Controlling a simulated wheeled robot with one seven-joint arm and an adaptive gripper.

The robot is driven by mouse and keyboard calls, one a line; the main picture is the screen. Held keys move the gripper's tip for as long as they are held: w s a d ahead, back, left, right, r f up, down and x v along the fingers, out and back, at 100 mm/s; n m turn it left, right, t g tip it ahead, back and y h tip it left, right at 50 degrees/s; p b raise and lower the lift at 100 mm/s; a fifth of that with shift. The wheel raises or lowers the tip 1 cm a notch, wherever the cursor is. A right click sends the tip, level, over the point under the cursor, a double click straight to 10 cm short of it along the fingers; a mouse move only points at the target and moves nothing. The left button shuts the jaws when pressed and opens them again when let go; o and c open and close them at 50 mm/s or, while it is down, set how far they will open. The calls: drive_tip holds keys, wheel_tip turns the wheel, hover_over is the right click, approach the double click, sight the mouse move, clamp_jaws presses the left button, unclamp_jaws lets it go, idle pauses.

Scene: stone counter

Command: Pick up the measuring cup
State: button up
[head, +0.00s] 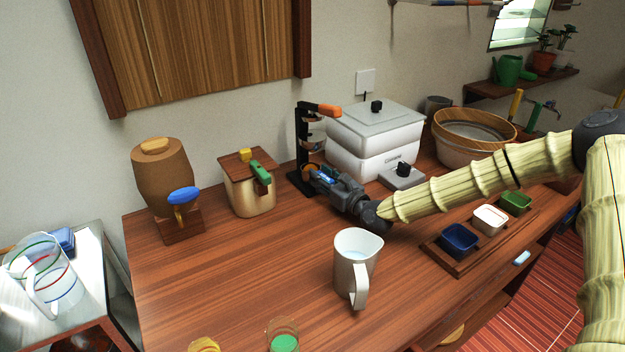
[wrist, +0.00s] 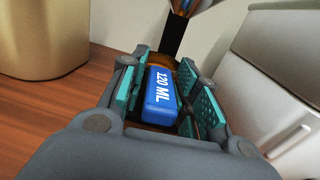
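The measuring cup shows as a blue handle marked "120 ML" (wrist: 161,98) in the wrist view; the blue also shows at the stand in the head view (head: 327,179). My gripper (head: 320,178) reaches in from the right, low at the black stand (head: 302,150). In the wrist view its teal-padded fingers (wrist: 165,75) lie on either side of the handle, with a narrow dark gap on the right, so it looks open around it. The cup's bowl is mostly hidden beyond the handle; some orange shows at the stand's foot.
A beige canister (head: 250,190) stands left of the stand, a white box (head: 372,140) close on the right. A white pitcher (head: 355,262) stands in front. A tray of small bowls (head: 463,262) lies at the right.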

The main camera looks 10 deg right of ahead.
clamp_jaws()
drive_tip(key=shift+r, duration=0.2)
